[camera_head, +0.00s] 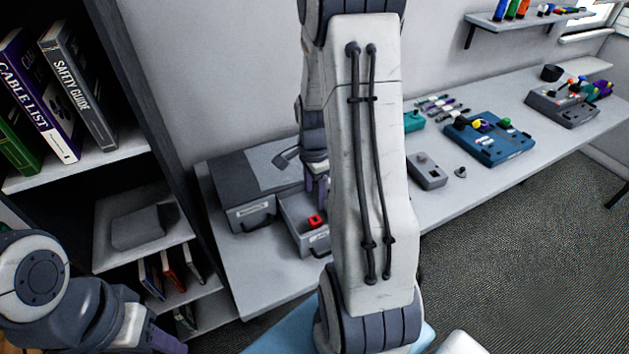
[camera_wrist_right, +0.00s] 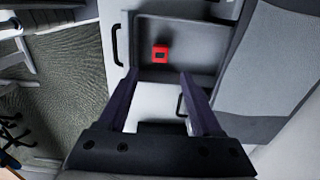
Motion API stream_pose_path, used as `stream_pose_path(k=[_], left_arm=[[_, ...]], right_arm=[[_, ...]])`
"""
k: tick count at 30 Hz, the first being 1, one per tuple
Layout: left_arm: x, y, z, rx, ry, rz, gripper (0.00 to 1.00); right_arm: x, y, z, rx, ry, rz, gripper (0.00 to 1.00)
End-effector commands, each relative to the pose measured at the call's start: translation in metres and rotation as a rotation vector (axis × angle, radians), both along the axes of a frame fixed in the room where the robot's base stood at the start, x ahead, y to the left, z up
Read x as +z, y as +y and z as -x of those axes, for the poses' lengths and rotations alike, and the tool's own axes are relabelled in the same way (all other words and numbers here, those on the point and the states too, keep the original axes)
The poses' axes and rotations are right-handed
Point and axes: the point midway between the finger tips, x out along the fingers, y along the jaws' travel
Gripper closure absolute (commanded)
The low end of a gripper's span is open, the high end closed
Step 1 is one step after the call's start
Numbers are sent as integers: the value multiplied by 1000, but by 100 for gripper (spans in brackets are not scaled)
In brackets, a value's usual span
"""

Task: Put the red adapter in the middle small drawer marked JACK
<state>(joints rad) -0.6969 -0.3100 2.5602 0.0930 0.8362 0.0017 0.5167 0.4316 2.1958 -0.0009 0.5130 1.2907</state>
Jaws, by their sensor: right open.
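The red adapter (camera_head: 315,221) lies inside a pulled-out drawer (camera_head: 292,207) of the grey cabinet on the bench. The right wrist view also shows the red adapter (camera_wrist_right: 160,53) on the floor of the open drawer (camera_wrist_right: 195,30). My right gripper (camera_head: 317,198) is behind my forearm, above the drawer and close to the adapter. In the wrist view its two fingers (camera_wrist_right: 157,82) are apart, with nothing between them. The drawer labels are too small to read. My left gripper (camera_head: 165,340) is partly visible at the lower left; its fingertips are cut off.
A closed drawer (camera_head: 249,213) is left of the open one. A grey box (camera_head: 427,171), teal box (camera_head: 413,121) and blue board (camera_head: 488,138) stand along the bench to the right. A bookshelf (camera_head: 120,150) is on the left. My right arm hides part of the cabinet.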

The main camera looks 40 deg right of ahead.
Motion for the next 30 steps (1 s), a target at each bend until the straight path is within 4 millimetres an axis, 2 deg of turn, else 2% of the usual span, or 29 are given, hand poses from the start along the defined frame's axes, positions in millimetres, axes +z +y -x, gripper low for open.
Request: stream_pose_path(k=[3, 7, 15, 18, 20, 23, 24, 26, 27, 30], left_arm=[[-5, 0, 0, 0, 0, 0, 50], [-7, 0, 0, -1, 0, 0, 50], [-7, 0, 0, -1, 0, 0, 50], [-7, 0, 0, -1, 0, 0, 50], [-7, 0, 0, 0, 0, 0, 50], [-7, 0, 0, 0, 0, 0, 50], [-7, 0, 0, 0, 0, 0, 50], [-7, 0, 0, 0, 0, 0, 50], [-7, 0, 0, 0, 0, 0, 50], [-7, 0, 0, 0, 0, 0, 50]], right_arm=[[22, -1, -1, 0, -5, 2, 34], [38, 0, -1, 0, -3, 2, 34], [47, 0, 0, 2, 1, 0, 34], [50, 12, -3, 63, -2, 0, 34], [55, 31, -6, 163, -6, -1, 34], [69, 85, -8, 452, -18, -3, 34], [76, 110, -5, 600, -24, -4, 34], [85, 150, 4, 841, -32, -7, 34], [90, 175, 14, 1002, -39, -8, 34], [101, 230, 46, 1403, -54, -15, 34]])
